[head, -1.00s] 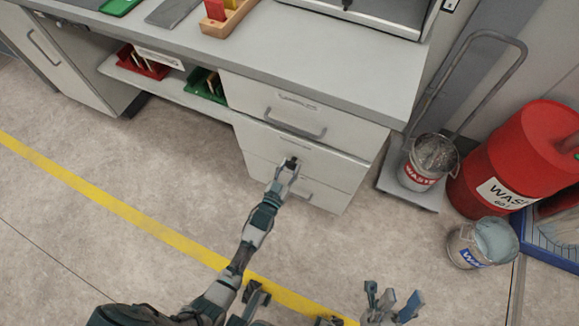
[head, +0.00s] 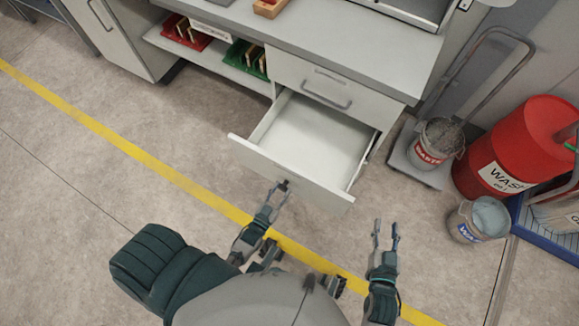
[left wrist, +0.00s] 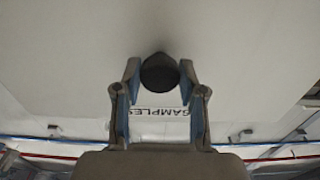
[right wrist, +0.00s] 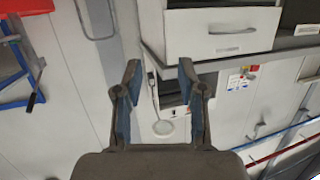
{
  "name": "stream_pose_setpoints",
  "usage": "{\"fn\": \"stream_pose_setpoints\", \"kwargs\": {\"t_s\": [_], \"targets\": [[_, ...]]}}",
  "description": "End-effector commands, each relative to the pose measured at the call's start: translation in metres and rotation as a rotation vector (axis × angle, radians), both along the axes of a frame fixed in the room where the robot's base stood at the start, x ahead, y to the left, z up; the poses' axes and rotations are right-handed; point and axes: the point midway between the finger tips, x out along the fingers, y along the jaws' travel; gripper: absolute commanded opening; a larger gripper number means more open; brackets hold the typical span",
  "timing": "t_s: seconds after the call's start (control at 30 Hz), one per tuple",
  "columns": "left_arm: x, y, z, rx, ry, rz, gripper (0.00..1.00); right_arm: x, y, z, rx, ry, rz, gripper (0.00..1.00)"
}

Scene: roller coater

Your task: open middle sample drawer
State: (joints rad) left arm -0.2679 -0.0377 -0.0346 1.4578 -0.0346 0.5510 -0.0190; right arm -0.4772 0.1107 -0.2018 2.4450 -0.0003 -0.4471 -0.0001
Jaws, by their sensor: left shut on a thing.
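The middle sample drawer (head: 310,145) is pulled well out of the white cabinet, and its empty white inside shows. My left gripper (head: 281,190) is at the front of this drawer, shut on its dark knob (head: 284,184). In the left wrist view, the round black knob (left wrist: 159,73) sits between the fingertips, above an upside-down SAMPLES label (left wrist: 158,112). My right gripper (head: 385,230) is open and empty, apart from the drawer, to its lower right. The right wrist view shows its fingers (right wrist: 159,75) spread with nothing between them.
The upper drawer (head: 325,85) with a bar handle is shut above the open one. A trolley (head: 415,160) with a waste bucket (head: 437,143), a red drum (head: 515,145) and another bucket (head: 478,220) stand at the right. The floor at left is clear.

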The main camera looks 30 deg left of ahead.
Motion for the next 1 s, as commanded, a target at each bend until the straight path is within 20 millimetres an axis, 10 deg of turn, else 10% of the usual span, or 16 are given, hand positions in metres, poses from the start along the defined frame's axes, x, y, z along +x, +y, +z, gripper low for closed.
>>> {"fn": "stream_pose_setpoints", "kwargs": {"t_s": [0.33, 0.9, 0.93, 1.0], "targets": [[-0.068, 0.002, -0.002, 0.001, 0.006, -0.002, 0.00, -0.026, -0.013, -0.038, -0.078, 0.285, -0.008, 0.40], [-0.082, 0.002, -0.004, 0.000, 0.009, -0.002, 0.00, -0.033, -0.016, -0.046, -0.092, 0.341, -0.008, 0.40], [-0.082, 0.002, -0.004, 0.000, 0.009, -0.002, 0.48, -0.033, -0.016, -0.046, -0.092, 0.341, -0.008, 0.40], [-0.081, 0.002, -0.004, 0.000, 0.008, -0.002, 0.65, -0.033, -0.016, -0.046, -0.092, 0.341, -0.008, 0.40]]}}
